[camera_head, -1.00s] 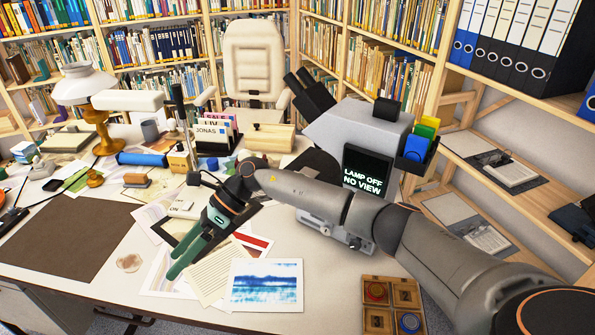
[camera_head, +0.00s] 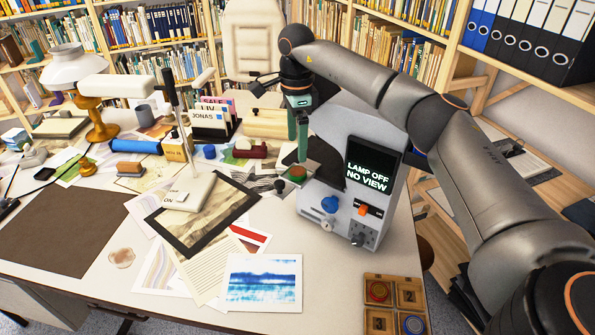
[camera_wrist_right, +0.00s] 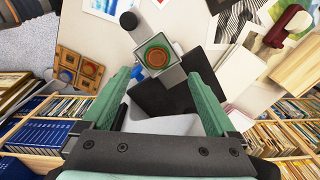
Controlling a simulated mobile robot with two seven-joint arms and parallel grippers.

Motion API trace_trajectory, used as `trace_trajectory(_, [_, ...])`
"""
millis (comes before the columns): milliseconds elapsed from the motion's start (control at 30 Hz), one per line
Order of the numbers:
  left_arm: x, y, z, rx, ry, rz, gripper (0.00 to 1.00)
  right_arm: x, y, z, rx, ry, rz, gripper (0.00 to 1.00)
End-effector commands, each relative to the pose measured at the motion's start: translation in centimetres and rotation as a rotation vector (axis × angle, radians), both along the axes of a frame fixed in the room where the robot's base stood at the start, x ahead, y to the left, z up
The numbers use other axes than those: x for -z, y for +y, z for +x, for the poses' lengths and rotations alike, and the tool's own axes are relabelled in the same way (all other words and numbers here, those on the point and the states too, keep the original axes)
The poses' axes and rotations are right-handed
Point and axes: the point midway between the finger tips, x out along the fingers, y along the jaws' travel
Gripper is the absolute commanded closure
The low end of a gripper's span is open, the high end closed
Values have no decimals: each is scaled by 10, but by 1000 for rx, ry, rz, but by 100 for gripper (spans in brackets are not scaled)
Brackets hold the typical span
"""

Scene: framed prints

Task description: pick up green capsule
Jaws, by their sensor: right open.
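A small round green capsule (camera_head: 297,172) with a reddish-orange top sits on the small stage of a grey microscope-like device (camera_head: 325,207). In the right wrist view the capsule (camera_wrist_right: 155,60) shows from above as a green ring around an orange-red centre, on a square grey plate. My right gripper (camera_head: 300,138) points down above the capsule, apart from it. In the right wrist view its green fingers (camera_wrist_right: 160,78) are spread on either side with nothing between the tips. My left gripper is not in view.
The device's screen (camera_head: 373,168) reads "LAMP OFF NO VIEW". A wooden box (camera_head: 394,300) with red and blue round pieces in its compartments stands at the front right. A dark-framed print (camera_head: 190,243) and loose sheets lie left of the device. A file holder (camera_head: 215,128) stands behind.

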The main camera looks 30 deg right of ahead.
Motion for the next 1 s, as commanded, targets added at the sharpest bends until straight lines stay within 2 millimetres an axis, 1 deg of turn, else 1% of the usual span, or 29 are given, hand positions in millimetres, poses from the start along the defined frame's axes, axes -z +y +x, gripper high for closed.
trace_trajectory(33, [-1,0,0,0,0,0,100,6,0,0,0,1,-1,8])
trace_trajectory(267, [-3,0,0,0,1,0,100,24,1,-2,-1,1,0,8])
trace_trajectory(400, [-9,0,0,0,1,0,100,45,1,-7,-1,3,1,8])
trace_trajectory(500, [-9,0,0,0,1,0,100,58,2,-6,0,2,2,8])
trace_trajectory(633, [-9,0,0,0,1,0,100,66,2,-5,-1,-1,3,8])
trace_trajectory(833, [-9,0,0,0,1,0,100,66,2,-5,-1,-2,3,8])
trace_trajectory(1000, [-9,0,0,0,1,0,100,66,2,-5,-1,-2,3,27])
